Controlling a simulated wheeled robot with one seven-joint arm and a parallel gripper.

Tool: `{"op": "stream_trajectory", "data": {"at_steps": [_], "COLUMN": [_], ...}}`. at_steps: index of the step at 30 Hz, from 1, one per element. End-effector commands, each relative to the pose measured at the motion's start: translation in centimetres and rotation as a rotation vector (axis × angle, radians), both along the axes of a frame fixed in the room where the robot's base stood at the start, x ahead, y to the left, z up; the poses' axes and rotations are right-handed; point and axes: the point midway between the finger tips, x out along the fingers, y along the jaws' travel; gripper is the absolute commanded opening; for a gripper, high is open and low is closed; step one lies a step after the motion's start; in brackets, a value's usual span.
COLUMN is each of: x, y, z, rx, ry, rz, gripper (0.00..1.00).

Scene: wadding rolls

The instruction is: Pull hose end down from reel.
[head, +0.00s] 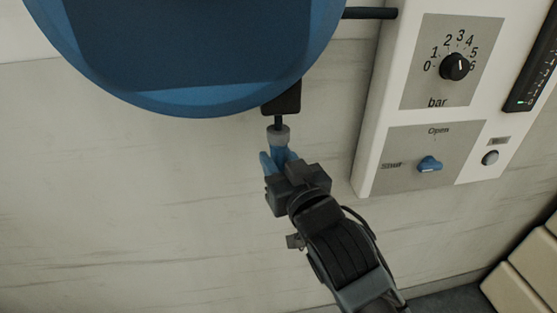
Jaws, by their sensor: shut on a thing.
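The blue hose reel (200,95) fills the top left of the head view, with a dark outlet block (283,101) at its lower right edge. A short dark length of hose comes down from the block to the hose end (279,134), which has a grey collar. My gripper (279,157) is just below the outlet, its blue fingers shut on the hose end under the collar. My gripper hides the lower part of the hose end.
A white control panel (377,120) stands to the right, with a bar dial (456,67), a blue valve knob (429,165) and a round button (490,158). Pale stacked blocks (520,285) lie at the lower right. The pale wall left of my gripper is clear.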

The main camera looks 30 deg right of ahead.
Motion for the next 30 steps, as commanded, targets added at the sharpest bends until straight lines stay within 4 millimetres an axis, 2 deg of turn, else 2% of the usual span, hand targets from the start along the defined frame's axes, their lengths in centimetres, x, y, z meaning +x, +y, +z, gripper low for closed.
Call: {"op": "stream_trajectory", "data": {"at_steps": [8, 14, 20, 30], "x": [0.0, 0.0, 0.0, 0.0], "y": [0.0, 0.0, 0.0, 0.0], "z": [0.0, -1.3, -5.0, -14.3], "rx": [0.0, 0.0, 0.001, 0.0], "ry": [0.0, 0.0, 0.002, 0.002], "rz": [0.0, 0.0, -0.001, 0.0], "gripper": [0.0, 0.0, 0.0, 0.0]}}
